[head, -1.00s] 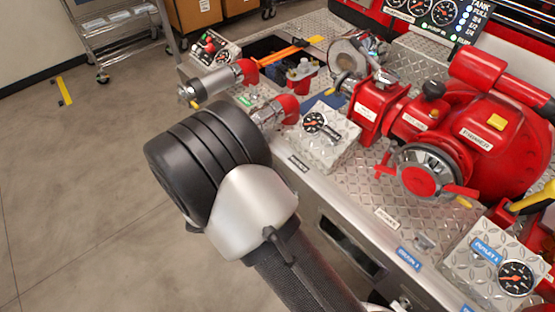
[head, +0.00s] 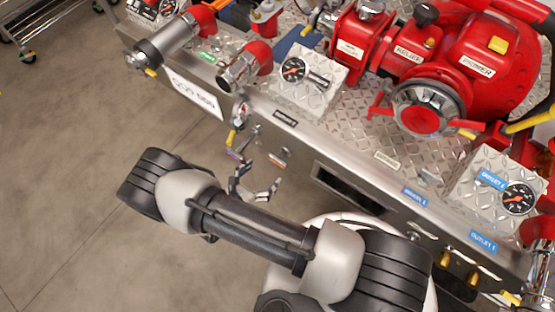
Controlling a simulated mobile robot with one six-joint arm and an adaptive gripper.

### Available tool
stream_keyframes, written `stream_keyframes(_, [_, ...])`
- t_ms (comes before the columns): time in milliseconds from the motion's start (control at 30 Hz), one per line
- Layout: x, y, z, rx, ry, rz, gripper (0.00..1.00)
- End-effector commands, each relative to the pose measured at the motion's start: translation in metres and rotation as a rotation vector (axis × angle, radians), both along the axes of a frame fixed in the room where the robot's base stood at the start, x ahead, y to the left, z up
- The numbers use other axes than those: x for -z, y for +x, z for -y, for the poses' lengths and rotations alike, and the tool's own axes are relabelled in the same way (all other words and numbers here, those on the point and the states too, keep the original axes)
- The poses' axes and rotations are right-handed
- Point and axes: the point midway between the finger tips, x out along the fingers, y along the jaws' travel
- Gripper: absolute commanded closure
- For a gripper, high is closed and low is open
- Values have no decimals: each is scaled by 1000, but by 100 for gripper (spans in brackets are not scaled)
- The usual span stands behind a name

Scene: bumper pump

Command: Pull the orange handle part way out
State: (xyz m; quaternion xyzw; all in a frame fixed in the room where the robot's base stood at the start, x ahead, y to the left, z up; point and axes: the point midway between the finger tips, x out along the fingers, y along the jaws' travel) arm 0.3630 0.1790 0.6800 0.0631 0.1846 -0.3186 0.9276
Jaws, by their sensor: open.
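In the head view, my gripper (head: 256,190) is low at the pump panel's front side, with its fingers spread and nothing between them. A small yellow-orange handle (head: 232,138) hangs at the front face below the left outlet, above and left of the fingers and apart from them. I cannot tell for sure whether it is the orange handle of the task.
A red pump (head: 480,60) fills the top right. A gauge block (head: 306,85) and two silver outlets, one of them the nearer outlet (head: 243,68), stand on the diamond-plate top. A dark slot (head: 345,188) is in the front face.

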Motion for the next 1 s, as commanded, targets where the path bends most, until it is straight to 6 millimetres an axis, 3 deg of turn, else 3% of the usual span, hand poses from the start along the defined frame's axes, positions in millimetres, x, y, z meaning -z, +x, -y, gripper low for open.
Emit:
stream_keyframes(200, [21, 35, 30, 6, 0, 0, 13])
stream_keyframes(433, [35, 63, 50, 4, 0, 0, 13])
stream_keyframes(900, [39, 73, 58, 0, 0, 0, 13])
stream_keyframes(1000, [38, 73, 58, 0, 0, 0, 19])
